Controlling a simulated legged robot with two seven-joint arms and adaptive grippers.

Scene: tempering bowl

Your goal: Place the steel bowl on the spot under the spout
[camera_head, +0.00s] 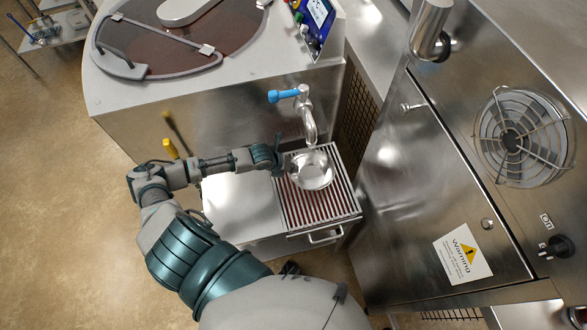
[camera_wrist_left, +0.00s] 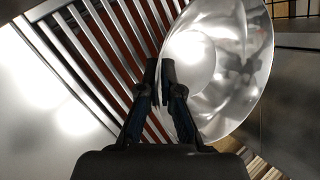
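The shiny steel bowl (camera_head: 313,172) is over the slatted drip grate (camera_head: 346,205), below the metal spout (camera_head: 309,125). I cannot tell whether its base touches the slats. My left gripper (camera_head: 279,158) reaches the bowl's left rim from the left. In the left wrist view, its two dark fingertips (camera_wrist_left: 160,72) are close together with the rim of the bowl (camera_wrist_left: 235,60) between them, so it looks shut on the rim. The bowl's open side faces up. The grate (camera_wrist_left: 95,50) shows beside and beneath it. My right gripper is not in view.
The tempering machine (camera_head: 245,95) with the blue-handled tap (camera_head: 283,95) stands behind the grate. A tall steel cabinet (camera_head: 420,190) with a round fan grille (camera_head: 521,137) is close on the right. A flat steel surface (camera_head: 240,205) lies left of the grate.

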